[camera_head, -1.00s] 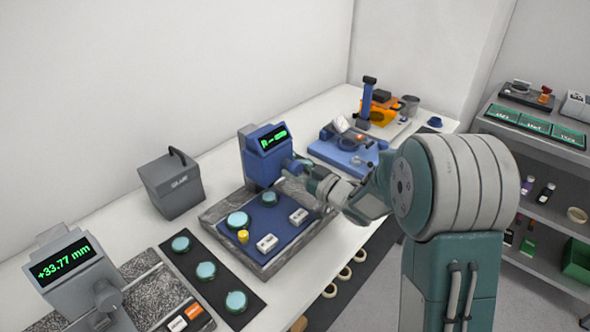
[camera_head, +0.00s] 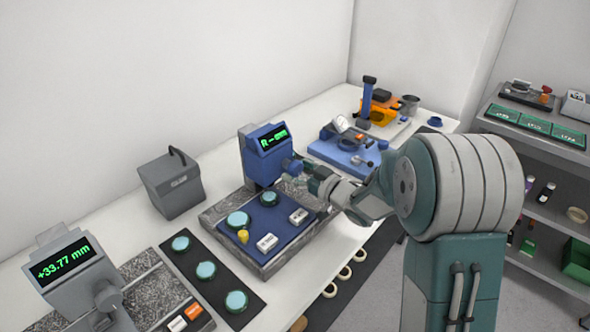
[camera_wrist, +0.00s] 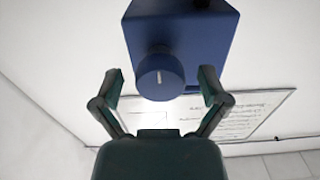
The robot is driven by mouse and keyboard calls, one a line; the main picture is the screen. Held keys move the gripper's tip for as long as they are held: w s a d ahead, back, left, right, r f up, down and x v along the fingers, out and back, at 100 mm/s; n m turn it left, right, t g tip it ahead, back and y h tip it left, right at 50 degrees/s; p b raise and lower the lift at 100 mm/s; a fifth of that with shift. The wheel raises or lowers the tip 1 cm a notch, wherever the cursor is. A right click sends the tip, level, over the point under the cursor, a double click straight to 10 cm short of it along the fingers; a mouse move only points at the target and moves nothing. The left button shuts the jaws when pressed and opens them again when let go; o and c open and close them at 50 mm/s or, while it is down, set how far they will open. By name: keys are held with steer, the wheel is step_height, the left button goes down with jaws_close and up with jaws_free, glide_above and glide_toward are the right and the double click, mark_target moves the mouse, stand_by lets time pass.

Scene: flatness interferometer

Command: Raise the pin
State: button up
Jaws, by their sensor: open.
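A blue instrument (camera_head: 258,166) with a green-lit display stands at the back of a granite plate. The display starts with R; the rest is too small to read. A round blue knob (camera_wrist: 160,78) with a white mark sticks out of its front in the wrist view; it also shows in the head view (camera_head: 292,167). My gripper (camera_wrist: 160,73) is open, its fingers to either side of the knob with gaps, not visibly touching it. In the head view my gripper (camera_head: 309,177) is at the instrument's right side. I cannot tell which part is the pin.
A blue mat (camera_head: 266,222) on the granite plate (camera_head: 222,215) carries green discs, a yellow peg (camera_head: 243,237) and white blocks. A grey gauge (camera_head: 70,276) reading +33.77 mm stands front left, a grey case (camera_head: 172,184) behind. A blue device (camera_head: 345,152) stands close beyond my gripper.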

steer(key=v, duration=1.1)
steer(key=shift+s+d, duration=0.15)
steer(key=shift+d, duration=0.05)
steer(key=s+d+r+m+h, duration=0.55)
steer(key=d+r+h, duration=0.25)
steer(key=h, duration=0.6)
steer(key=s+a+f+m+g, duration=0.1)
steer(key=s+a+g, duration=0.1)
steer(key=s, duration=0.8)
steer(key=s+a+m+g+y, duration=0.1)
steer(key=s+g, duration=0.4)
steer(key=s, duration=0.5)
steer(key=shift+a+f+m, duration=0.35)
steer(key=shift+a+m, duration=0.3)
steer(key=shift+a, duration=0.2)
